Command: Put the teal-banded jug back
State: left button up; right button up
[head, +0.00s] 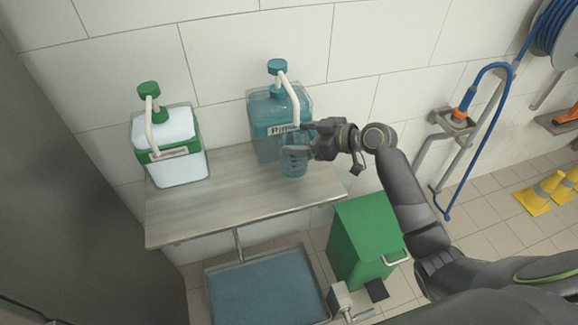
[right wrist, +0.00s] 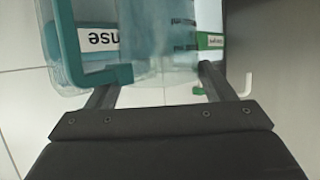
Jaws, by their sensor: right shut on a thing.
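My right gripper (head: 300,146) is shut on a clear jug (head: 294,163) with a bluish tint, just in front of the teal Rinse dispenser (head: 268,115). The jug is upright, on the shelf or just above it; I cannot tell which. In the right wrist view the jug (right wrist: 172,42) sits between the two fingers (right wrist: 155,92), with dark marks on its side. A teal bar (right wrist: 95,76) and the "nse" lettering show beside it. A clear teal band on the jug cannot be made out. My left gripper is not in view.
The shelf (head: 225,205) also bears a green and white dispenser (head: 170,150) at the left; its middle is clear. Below are a blue-filled tray (head: 265,290) and a green bin (head: 362,240). A blue hose (head: 475,130) hangs at the right.

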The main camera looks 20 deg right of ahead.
aim_at(307, 159)
jog(key=f, duration=0.2)
jog(key=shift+s+d+f, duration=0.25)
jog(key=shift+s+f, duration=0.05)
jog(key=shift+f, duration=0.1)
notch_tip(307, 159, down, 5)
jog(key=shift+w+a+r+p, duration=0.1)
jog(key=shift+a+r+p, duration=0.1)
jog(key=shift+p, duration=0.3)
jog(key=shift+d, duration=0.1)
jog(key=shift+f, duration=0.15)
jog(key=o, duration=1.4)
jog(key=shift+c, duration=0.2)
